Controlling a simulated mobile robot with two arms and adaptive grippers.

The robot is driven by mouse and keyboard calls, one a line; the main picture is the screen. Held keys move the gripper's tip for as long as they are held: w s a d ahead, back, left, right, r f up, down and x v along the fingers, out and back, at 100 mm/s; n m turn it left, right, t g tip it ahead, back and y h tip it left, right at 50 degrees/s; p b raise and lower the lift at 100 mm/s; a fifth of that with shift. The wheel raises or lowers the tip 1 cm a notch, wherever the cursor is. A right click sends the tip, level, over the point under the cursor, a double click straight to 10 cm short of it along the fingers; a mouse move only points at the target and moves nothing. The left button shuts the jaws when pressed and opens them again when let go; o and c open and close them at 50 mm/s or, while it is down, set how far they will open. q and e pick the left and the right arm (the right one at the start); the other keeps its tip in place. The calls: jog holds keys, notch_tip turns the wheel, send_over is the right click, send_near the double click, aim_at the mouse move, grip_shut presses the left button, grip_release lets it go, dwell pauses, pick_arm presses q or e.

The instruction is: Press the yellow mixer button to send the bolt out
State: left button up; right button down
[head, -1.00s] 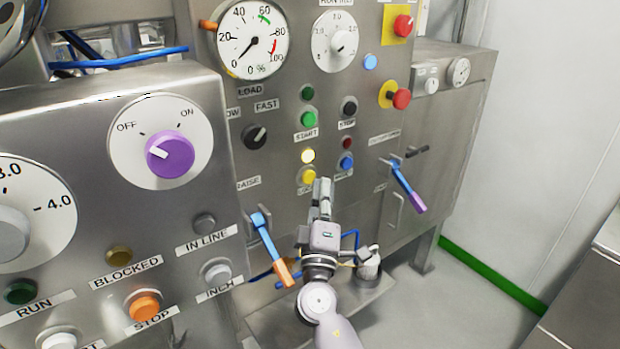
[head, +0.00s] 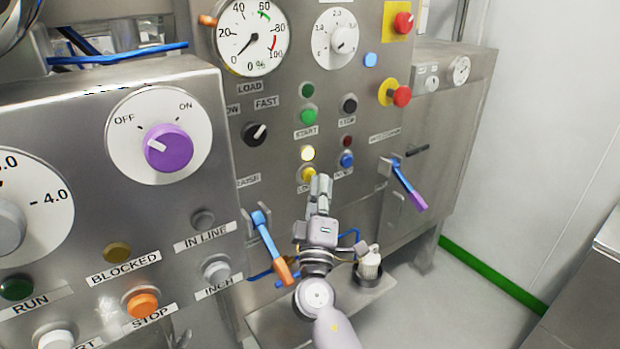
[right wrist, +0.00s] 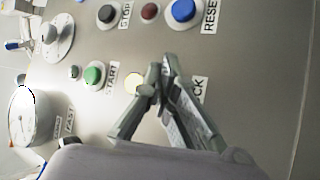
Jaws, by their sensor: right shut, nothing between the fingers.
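The yellow button (head: 307,174) is on the mixer's steel panel in the head view, below a lit pale-yellow lamp (head: 307,153). My right gripper (head: 320,182) is shut and empty, its fingertips overlapping the lower right of the yellow button in this view. I cannot tell if they touch it. In the right wrist view the shut fingers (right wrist: 162,72) are in front of the panel and the lit lamp (right wrist: 134,83) shows just left of them; the yellow button is hidden there. No bolt can be made out. My left gripper is out of view.
A blue button (head: 346,160) is close to the right of the yellow one. A blue-and-orange lever (head: 270,246) is left of my gripper and a blue-and-purple lever (head: 407,183) is right. A nearer panel with a purple knob (head: 168,148) fills the left.

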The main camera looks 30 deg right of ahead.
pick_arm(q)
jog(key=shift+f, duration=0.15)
pick_arm(e)
jog(key=shift+w, duration=0.25)
dwell(0.3)
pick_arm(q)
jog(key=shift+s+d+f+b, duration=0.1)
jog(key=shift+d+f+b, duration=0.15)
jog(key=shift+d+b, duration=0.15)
pick_arm(e)
jog(key=shift+w+r, duration=0.1)
jog(key=shift+w, duration=0.2)
dwell(0.5)
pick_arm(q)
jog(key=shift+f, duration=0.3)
pick_arm(e)
jog(key=shift+s+a+f, duration=0.2)
jog(key=shift+s+f, duration=0.1)
jog(key=shift+s, duration=0.25)
pick_arm(q)
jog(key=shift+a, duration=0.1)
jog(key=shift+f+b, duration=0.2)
jog(key=shift+b, duration=0.25)
pick_arm(e)
jog(key=s, duration=0.5)
jog(key=shift+s+d, duration=0.1)
jog(key=shift+d, duration=0.2)
